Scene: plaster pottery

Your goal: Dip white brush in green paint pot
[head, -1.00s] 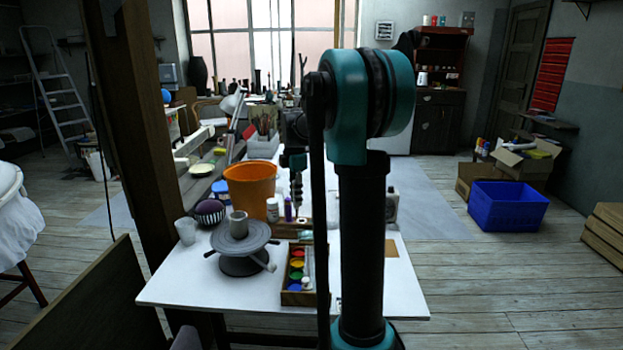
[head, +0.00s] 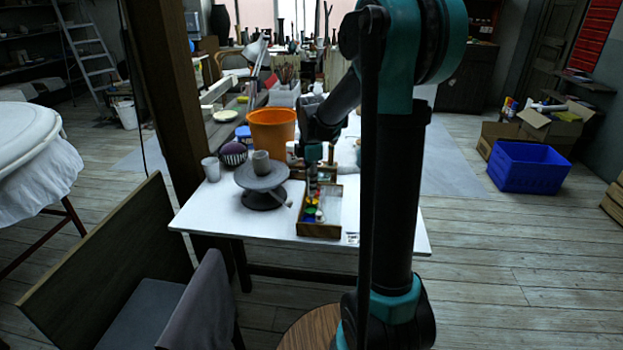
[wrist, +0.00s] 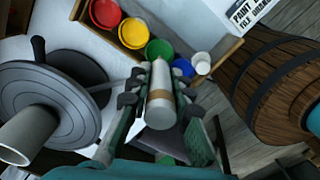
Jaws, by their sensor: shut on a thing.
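My gripper (wrist: 160,86) is shut on the white brush (wrist: 161,110), a pale cylinder with a tan band. In the wrist view, the brush's far end appears right beside the green paint pot (wrist: 157,47); I cannot tell whether it touches the paint. The green pot sits in a row between the yellow pot (wrist: 132,33) and the blue pot (wrist: 183,66). In the head view my gripper (head: 312,176) hangs above the wooden paint box (head: 319,231) on the white table. The brush is not clear there.
A red pot (wrist: 105,12) and a white pot (wrist: 202,63) end the row. A grey turntable (head: 261,178) with a grey cup (head: 261,163) stands left of the box. An orange bucket (head: 271,130) stands behind. A round wooden stool (head: 305,333) stands in front of the table.

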